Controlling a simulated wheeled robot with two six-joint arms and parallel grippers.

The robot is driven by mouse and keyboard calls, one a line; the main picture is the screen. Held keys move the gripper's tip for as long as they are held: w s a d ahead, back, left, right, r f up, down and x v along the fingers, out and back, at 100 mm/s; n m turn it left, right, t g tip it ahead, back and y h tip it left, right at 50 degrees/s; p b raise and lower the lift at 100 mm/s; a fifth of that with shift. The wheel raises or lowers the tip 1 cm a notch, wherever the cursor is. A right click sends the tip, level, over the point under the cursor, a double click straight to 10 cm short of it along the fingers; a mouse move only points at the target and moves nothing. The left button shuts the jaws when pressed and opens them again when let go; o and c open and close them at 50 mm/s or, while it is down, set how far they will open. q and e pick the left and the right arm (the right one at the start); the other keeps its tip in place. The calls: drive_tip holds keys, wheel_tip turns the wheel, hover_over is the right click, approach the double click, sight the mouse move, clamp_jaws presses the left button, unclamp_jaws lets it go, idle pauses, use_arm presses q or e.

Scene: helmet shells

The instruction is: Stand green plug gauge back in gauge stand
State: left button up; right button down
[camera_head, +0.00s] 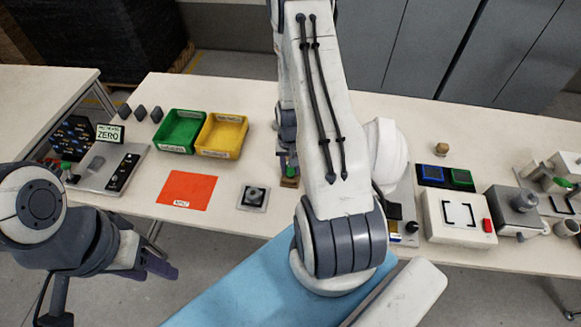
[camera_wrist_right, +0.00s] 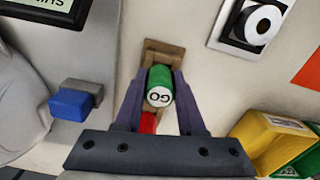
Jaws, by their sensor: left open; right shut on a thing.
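The green plug gauge (camera_wrist_right: 160,82) has a white end face marked GO, seen nearly end-on in the right wrist view. My right gripper (camera_wrist_right: 163,74) is shut on it, one finger on each side. The brown gauge stand (camera_wrist_right: 164,50) lies directly beyond the gauge; I cannot tell whether the gauge is seated in it. A red part (camera_wrist_right: 149,122) shows beside the gauge's near end. In the head view the stand (camera_head: 289,183) and a bit of green (camera_head: 291,168) show beside my right arm, which hides much there. My left gripper (camera_head: 158,264) is open and empty, off the table's front edge.
A orange-red sheet (camera_head: 186,190) and a grey square block with a round top (camera_head: 253,197) lie left of the stand. Green (camera_head: 180,131) and yellow (camera_head: 221,135) bins stand behind. A white helmet shell (camera_head: 388,150) stands right of my right arm.

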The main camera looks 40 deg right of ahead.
drive_tip(key=shift+f, duration=0.4)
idle(0.7)
drive_tip(key=shift+c, duration=2.1)
unclamp_jaws()
drive_tip(key=shift+r, duration=0.1)
wheel_tip(320, 180, up, 10)
drive_tip(key=shift+r+b, duration=0.15)
drive_tip(key=shift+b, duration=0.75)
